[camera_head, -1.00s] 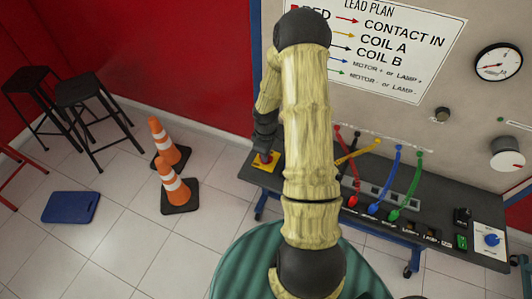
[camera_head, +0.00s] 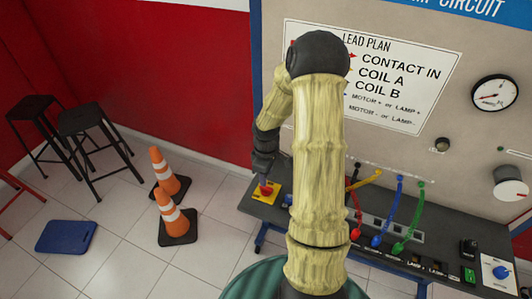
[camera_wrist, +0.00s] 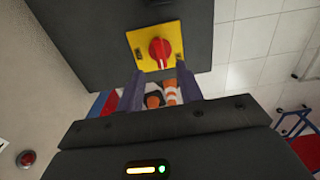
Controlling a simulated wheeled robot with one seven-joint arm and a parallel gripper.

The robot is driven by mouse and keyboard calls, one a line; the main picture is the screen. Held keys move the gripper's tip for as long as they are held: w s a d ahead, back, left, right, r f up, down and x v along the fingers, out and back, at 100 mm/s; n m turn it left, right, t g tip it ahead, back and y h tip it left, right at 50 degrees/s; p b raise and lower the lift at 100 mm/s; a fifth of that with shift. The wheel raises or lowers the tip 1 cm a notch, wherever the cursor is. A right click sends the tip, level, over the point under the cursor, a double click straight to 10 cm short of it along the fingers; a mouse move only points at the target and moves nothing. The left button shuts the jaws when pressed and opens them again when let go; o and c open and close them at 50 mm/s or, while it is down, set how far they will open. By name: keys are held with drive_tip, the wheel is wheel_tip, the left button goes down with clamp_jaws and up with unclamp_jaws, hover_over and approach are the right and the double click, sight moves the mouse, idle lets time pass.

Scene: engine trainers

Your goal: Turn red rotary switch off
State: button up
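The red rotary switch (camera_head: 266,188) sits on a yellow plate (camera_head: 274,198) at the left end of the dark bench top. In the wrist view the red knob (camera_wrist: 159,49) is just beyond my fingertips, its pale mark line running roughly along the picture's vertical. My gripper (camera_wrist: 158,82) is open, with one finger on each side below the yellow plate in the picture. Nothing is between the fingers but the far floor with the cones. In the head view my gripper (camera_head: 263,176) is dark, points down and hangs close above the switch; whether it touches the knob cannot be told.
On the bench (camera_head: 340,222) stand coloured leads, black sockets, a green button and a blue knob (camera_head: 501,272) at right. The panel behind carries a lead plan sign and a gauge (camera_head: 494,93). Traffic cones (camera_head: 172,214), stools and a blue mat stand left on open floor.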

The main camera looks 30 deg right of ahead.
wheel_tip(320, 180, up, 11)
drive_tip(key=shift+r+b, duration=0.2)
drive_tip(key=shift+b, duration=0.2)
drive_tip(key=s+a+r+m+t, duration=0.2)
drive_tip(key=s+a+m, duration=0.5)
drive_tip(key=s+a, duration=0.5)
drive_tip(key=shift+s+a+r+m+t, duration=0.35)
drive_tip(key=shift+a+r, duration=0.25)
drive_tip(key=shift+a, duration=0.5)
drive_tip(key=shift+w, duration=0.1)
